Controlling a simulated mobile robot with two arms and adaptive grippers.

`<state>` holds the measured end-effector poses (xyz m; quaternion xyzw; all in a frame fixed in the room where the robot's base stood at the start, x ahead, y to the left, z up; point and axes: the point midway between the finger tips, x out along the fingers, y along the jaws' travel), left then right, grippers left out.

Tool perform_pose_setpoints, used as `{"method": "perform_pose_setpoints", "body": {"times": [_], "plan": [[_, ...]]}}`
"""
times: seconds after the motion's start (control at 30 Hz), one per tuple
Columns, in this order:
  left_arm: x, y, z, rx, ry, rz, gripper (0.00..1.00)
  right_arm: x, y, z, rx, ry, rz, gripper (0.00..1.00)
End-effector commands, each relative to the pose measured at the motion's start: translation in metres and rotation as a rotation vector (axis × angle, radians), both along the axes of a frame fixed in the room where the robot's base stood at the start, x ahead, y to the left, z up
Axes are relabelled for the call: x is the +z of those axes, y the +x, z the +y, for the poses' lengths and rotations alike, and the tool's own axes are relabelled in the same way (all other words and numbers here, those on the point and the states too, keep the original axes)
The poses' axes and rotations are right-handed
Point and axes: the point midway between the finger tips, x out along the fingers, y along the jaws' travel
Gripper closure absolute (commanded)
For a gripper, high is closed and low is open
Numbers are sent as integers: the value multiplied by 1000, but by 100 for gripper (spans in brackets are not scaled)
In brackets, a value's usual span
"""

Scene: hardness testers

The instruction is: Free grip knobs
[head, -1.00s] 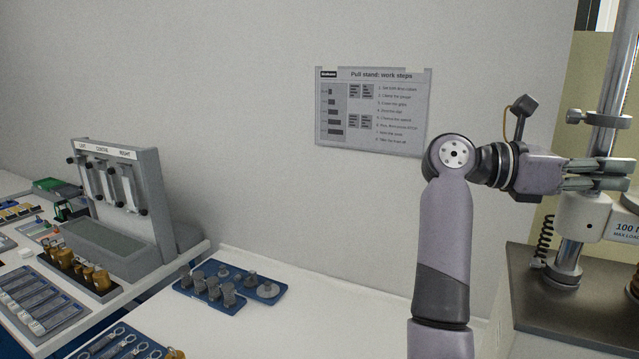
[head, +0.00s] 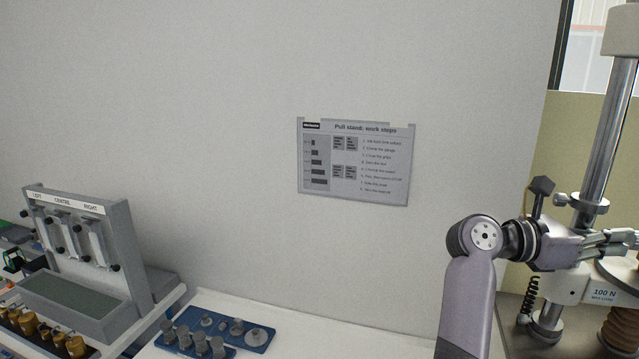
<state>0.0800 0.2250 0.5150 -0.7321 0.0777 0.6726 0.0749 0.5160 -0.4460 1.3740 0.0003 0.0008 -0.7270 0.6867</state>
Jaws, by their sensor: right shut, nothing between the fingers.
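My right gripper (head: 622,243) is at the right edge of the head view, in front of the pull stand. Its fingers lie close together with nothing seen between them. The pull stand has a steel column (head: 610,130), a clamp knob (head: 562,200) on a collar on that column, and a pale block marked 100 N (head: 598,292). The gripper's fingers overlap the stand in the picture; I cannot tell if they touch it. No knob marked as a grip knob can be made out, and the stand's right part is cut off. My left gripper is not in view.
A grey rack labelled LEFT, CENTRE, RIGHT (head: 120,235) stands at the left, with brass weights (head: 45,335) in front. A blue tray (head: 258,346) of grey metal parts lies on the white table. A work-steps sheet (head: 355,160) hangs on the wall.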

Motion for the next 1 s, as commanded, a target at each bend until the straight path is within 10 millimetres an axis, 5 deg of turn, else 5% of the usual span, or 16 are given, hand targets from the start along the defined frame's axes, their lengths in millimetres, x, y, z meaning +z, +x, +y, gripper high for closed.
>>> {"method": "perform_pose_setpoints", "body": {"times": [0.33, 1.0], "plan": [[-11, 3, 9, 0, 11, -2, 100, 0, -10, -30, -1, 0, -1, 100], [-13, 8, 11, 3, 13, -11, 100, -1, -8, -32, 0, 0, 0, 100]]}}
